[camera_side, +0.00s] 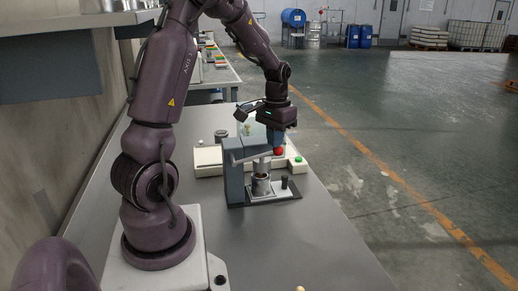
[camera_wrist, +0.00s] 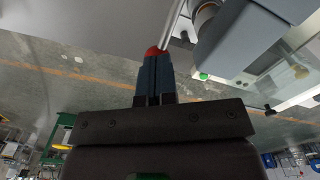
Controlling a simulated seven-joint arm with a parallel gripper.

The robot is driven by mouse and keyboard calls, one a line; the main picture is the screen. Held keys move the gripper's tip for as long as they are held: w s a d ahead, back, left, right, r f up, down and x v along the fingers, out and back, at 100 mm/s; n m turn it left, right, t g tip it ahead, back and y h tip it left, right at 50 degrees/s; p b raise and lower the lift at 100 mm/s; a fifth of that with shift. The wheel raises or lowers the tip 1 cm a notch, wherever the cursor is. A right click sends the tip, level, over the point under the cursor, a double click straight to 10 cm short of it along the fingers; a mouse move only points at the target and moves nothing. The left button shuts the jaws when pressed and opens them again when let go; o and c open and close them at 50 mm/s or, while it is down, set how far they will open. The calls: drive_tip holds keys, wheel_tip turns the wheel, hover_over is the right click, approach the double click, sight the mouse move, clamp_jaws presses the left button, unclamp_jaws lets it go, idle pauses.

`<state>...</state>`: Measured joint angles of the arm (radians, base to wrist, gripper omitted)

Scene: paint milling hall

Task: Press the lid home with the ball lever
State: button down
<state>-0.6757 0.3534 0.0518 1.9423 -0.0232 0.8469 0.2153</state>
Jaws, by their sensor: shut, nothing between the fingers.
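The lever press (camera_side: 234,172) is a grey block on the bench with a pale lever arm (camera_side: 252,157) reaching right. The lever ends in a red ball (camera_side: 278,152), which also shows in the wrist view (camera_wrist: 152,51). A metal can (camera_side: 261,187) stands under the press's ram (camera_side: 262,164); its lid cannot be told apart at this size. My gripper (camera_side: 278,147) points down with its fingers shut and empty, its tips at the top of the ball. In the wrist view the fingertips (camera_wrist: 154,60) partly cover the ball. Whether they touch it is unclear.
A black knob (camera_side: 284,183) stands on the press's base plate, right of the can. A cream device with a green button (camera_side: 298,159) lies just behind the press. A small metal container (camera_side: 221,136) stands farther back. The bench (camera_side: 290,235) in front is mostly clear.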

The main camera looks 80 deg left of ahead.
drive_tip(key=shift+r, duration=2.3)
drive_tip(key=shift+r, duration=2.5)
drive_tip(key=s+d+r+m+t, duration=0.2)
drive_tip(key=s+d+m, duration=0.1)
drive_tip(key=d, duration=0.9)
drive_tip(key=s+d+r+m+t, duration=0.2)
drive_tip(key=s+d, duration=0.3)
drive_tip(key=d, duration=0.7)
drive_tip(key=shift+s+d+m+t, duration=0.25)
drive_tip(key=shift+m+t, duration=0.25)
drive_tip(key=shift+t, duration=0.3)
drive_tip(key=c, duration=1.8)
unclamp_jaws()
drive_tip(key=shift+r, duration=0.1)
drive_tip(key=shift+c, duration=0.2)
